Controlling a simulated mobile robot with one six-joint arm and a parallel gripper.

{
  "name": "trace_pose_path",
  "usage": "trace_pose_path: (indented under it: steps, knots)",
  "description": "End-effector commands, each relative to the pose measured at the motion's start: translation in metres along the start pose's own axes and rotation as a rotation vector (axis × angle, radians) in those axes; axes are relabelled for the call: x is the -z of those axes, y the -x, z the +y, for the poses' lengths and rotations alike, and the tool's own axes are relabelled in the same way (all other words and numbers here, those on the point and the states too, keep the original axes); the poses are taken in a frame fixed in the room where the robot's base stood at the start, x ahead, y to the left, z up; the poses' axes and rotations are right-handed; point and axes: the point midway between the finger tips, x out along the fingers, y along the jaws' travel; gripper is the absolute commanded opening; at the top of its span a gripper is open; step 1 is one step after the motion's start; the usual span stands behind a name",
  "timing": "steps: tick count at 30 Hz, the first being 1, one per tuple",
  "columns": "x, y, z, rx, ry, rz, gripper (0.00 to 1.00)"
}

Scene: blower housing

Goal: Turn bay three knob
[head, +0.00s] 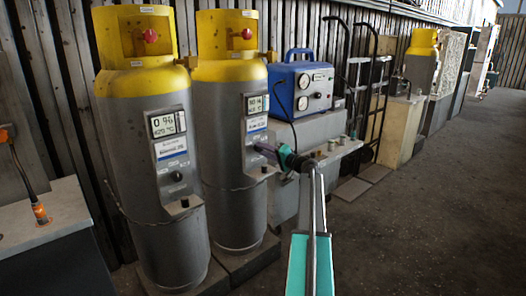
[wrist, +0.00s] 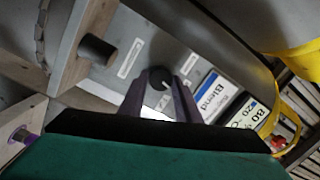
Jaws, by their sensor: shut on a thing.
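My gripper (head: 262,150) reaches the front panel of the right-hand grey cylinder (head: 228,160) with a yellow top. In the wrist view my gripper (wrist: 160,92) has its two purple fingers on either side of a dark round knob (wrist: 159,76), shut on it. The knob sits on a grey panel beside a blue and white label reading "Blend" (wrist: 210,92) and a display (wrist: 245,122). In the head view the fingers hide this knob. Its turn position cannot be read. No bay number is legible.
A similar cylinder (head: 140,150) stands left, with its own dark knob (head: 177,177). A blue gauge box (head: 301,90) sits on a grey block to the right. A stub (wrist: 97,48) projects near the fingers. Open floor (head: 430,210) lies to the right.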

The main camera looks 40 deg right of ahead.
Motion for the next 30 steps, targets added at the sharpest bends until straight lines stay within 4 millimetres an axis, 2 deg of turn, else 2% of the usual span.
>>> trace_pose_path:
  steps: [21, 30]
  knots:
    - [0.0032, -0.0013, -0.0015, 0.062, -0.640, 0.049, 0.08]
    - [0.0024, -0.0010, 0.0000, 0.079, -0.818, 0.059, 0.08]
